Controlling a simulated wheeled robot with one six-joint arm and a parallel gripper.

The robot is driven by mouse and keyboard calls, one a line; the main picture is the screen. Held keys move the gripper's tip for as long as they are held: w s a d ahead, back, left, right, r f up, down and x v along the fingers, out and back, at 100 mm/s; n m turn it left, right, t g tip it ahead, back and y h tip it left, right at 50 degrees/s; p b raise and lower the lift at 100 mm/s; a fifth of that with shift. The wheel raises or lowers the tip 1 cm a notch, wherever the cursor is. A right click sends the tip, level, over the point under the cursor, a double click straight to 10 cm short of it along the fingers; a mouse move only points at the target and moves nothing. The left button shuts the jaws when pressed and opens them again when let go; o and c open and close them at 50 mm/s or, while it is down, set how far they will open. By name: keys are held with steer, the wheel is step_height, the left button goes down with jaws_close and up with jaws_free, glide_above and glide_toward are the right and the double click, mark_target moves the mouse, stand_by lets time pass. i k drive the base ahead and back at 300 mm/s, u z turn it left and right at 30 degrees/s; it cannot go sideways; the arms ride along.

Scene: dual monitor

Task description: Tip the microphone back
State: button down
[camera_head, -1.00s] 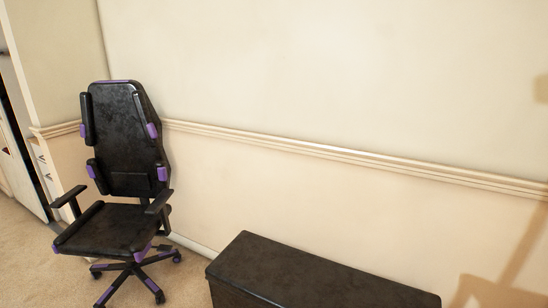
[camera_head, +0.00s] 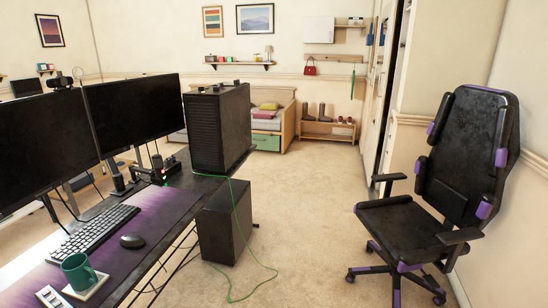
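I cannot make out a microphone for certain in the camera_head view. The desk (camera_head: 160,208) with two dark monitors (camera_head: 132,108) fills the left side. My gripper is not in view.
A keyboard (camera_head: 92,232), a mouse (camera_head: 133,241) and a green mug (camera_head: 78,272) are on the desk. A computer tower (camera_head: 220,128) stands at its far end. A green cable (camera_head: 232,232) trails to the floor.

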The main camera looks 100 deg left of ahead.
mark_target(158, 163)
steer(key=u, duration=3.85)
steer(key=i, duration=0.55)
steer(key=z, duration=0.7)
steer(key=i, duration=0.6)
steer(key=z, duration=1)
steer(key=i, duration=1.75)
steer(key=u, duration=1.1)
steer(key=i, duration=0.65)
steer(key=u, duration=0.8)
